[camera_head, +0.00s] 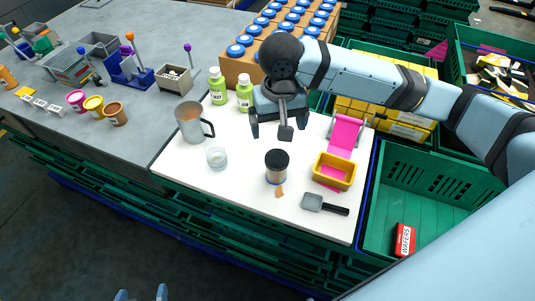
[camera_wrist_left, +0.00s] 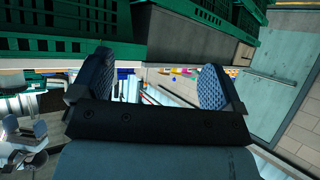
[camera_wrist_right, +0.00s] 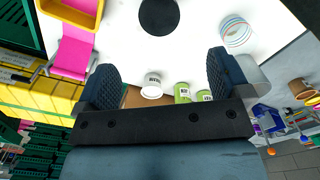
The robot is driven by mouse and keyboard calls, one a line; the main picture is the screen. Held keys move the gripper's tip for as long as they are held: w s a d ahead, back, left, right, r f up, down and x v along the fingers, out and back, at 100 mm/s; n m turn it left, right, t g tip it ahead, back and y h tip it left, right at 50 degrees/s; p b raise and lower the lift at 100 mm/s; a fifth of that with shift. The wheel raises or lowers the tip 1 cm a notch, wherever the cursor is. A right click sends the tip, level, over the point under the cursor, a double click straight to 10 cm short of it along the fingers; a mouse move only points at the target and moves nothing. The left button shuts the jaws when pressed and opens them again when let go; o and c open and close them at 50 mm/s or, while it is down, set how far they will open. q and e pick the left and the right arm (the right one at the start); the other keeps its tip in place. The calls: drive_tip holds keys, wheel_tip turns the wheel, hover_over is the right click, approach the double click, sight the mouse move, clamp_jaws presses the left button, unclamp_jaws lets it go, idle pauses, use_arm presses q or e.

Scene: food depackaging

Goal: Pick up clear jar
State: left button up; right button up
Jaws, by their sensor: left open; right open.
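A small clear jar (camera_head: 217,158) stands upright on the white worktop, in front of the grey mug; it also shows at the upper right in the right wrist view (camera_wrist_right: 236,32). My right gripper (camera_head: 280,133) is open and empty above the worktop, right of the clear jar and apart from it. It also shows in the right wrist view (camera_wrist_right: 162,75). My left gripper (camera_head: 141,294) shows only its fingertips at the bottom edge of the head view. In the left wrist view (camera_wrist_left: 155,75) it is open and empty, away from the worktop.
A white-labelled container (camera_wrist_right: 152,86) shows between my right fingers. A green crate (camera_head: 430,190) is at right.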

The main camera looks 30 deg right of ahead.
sight(277, 158)
wheel_tip(277, 158, down, 8)
drive_tip(key=shift+s, duration=0.15)
drive_tip(key=shift+f, duration=0.55)
wheel_tip(277, 158, down, 4)
drive_tip(key=shift+f, duration=0.25)
use_arm(q)
drive_tip(key=shift+s+d+f, duration=0.1)
drive_tip(key=shift+s+f, duration=0.35)
drive_tip(key=shift+s, duration=0.2)
drive_tip(key=shift+s+f, duration=0.15)
drive_tip(key=shift+f, duration=0.05)
use_arm(e)
drive_tip(key=c, duration=1.1)
